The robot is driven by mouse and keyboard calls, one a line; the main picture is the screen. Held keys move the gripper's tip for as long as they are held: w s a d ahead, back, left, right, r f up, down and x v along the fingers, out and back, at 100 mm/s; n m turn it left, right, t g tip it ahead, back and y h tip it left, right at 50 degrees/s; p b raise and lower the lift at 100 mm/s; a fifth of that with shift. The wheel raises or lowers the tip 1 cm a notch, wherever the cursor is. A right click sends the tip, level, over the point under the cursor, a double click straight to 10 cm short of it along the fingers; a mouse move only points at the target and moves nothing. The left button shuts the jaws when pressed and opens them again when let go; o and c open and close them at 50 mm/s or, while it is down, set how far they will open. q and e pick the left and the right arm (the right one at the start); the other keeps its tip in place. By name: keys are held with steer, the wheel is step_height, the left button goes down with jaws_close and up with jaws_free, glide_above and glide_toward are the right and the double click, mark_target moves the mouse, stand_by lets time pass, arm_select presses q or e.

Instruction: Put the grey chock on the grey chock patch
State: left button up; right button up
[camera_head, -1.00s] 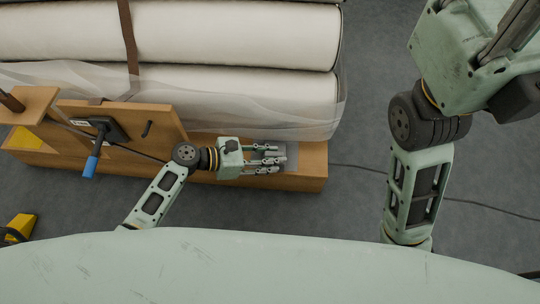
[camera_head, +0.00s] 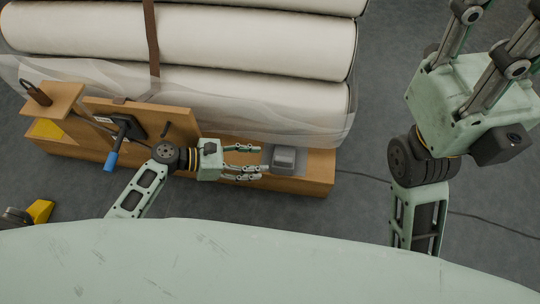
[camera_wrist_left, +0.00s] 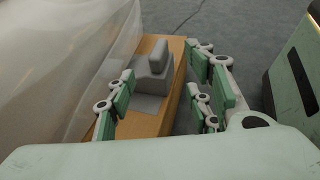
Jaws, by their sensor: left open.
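The grey chock (camera_head: 284,160) stands upright on the right part of the wooden ledge, in front of the rolls. It rests on the grey chock patch (camera_head: 267,155), whose bare part shows on the gripper's side. The left wrist view also shows the chock (camera_wrist_left: 154,68) on the patch (camera_wrist_left: 147,104). My left gripper (camera_head: 258,163) is open and empty, just left of the chock, with its fingers pointing at it and apart from it. My right gripper (camera_head: 490,35) is raised at the upper right; its fingertips are cut off by the frame.
Large white rolls (camera_head: 240,45) under clear film (camera_head: 300,125) lie behind the ledge (camera_head: 315,175). A yellow object (camera_head: 40,210) is on the floor. A cable crosses the floor at right.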

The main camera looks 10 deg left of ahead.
arm_select(q)
steer(key=shift+p+v, duration=0.35)
steer(key=shift+v, duration=1.35)
steer(key=shift+d, duration=0.15)
